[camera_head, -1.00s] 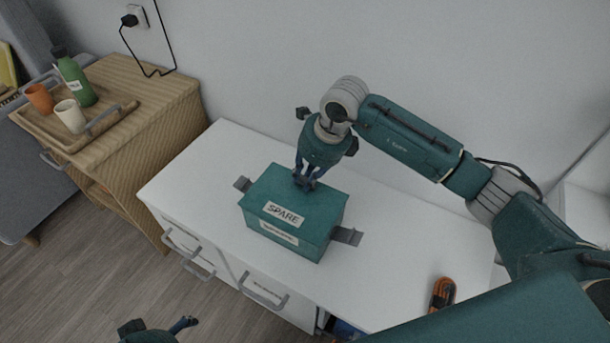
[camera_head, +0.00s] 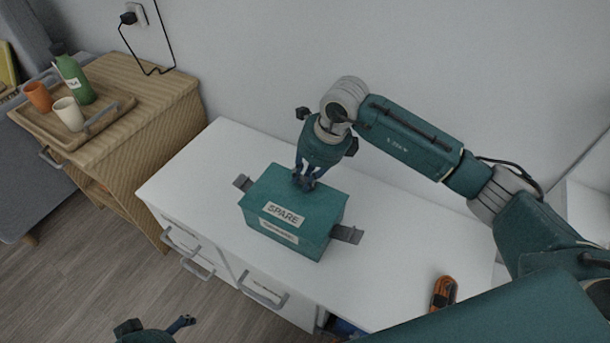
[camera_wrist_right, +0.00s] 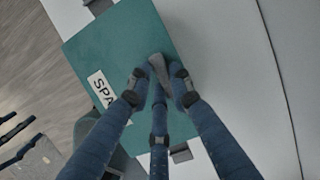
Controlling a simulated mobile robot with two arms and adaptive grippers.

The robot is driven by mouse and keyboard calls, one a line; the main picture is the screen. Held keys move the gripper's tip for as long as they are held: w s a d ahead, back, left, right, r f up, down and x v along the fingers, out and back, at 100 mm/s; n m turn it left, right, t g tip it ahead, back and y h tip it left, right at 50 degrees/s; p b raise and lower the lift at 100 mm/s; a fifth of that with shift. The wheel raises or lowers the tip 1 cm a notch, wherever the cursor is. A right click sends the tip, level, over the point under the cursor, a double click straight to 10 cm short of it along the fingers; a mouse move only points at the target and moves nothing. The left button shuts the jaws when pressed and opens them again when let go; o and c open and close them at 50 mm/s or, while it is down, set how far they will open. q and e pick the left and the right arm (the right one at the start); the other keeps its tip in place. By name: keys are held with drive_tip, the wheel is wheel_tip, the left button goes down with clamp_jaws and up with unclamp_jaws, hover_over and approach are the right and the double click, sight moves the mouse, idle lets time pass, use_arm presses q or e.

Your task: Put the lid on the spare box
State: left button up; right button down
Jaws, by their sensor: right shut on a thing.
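The teal lid (camera_head: 322,207), with a "SPARE" label, lies over the teal spare box (camera_head: 312,249) on the white desk. Its edges line up with the box walls, and I see no clear gap between them. My right gripper (camera_head: 303,183) comes down from above and is shut on a small grip on the lid's top, mostly hidden by the fingers. In the right wrist view the lid (camera_wrist_right: 110,45) shows below the closed fingers (camera_wrist_right: 158,78). My left gripper (camera_head: 184,323) hangs low at the bottom left, empty and away from the box; its finger opening is unclear.
Grey handles stick out at the box's left (camera_head: 242,183) and right (camera_head: 349,235). An orange and black object (camera_head: 443,294) lies at the desk's right front. A wooden cabinet (camera_head: 165,92) at left holds a tray with cups and a green bottle. The desk top is otherwise clear.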

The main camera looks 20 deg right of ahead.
idle(0.4)
drive_tip(key=c, duration=1.5)
unclamp_jaws()
drive_tip(key=shift+f, duration=0.1)
drive_tip(key=v, duration=1.2)
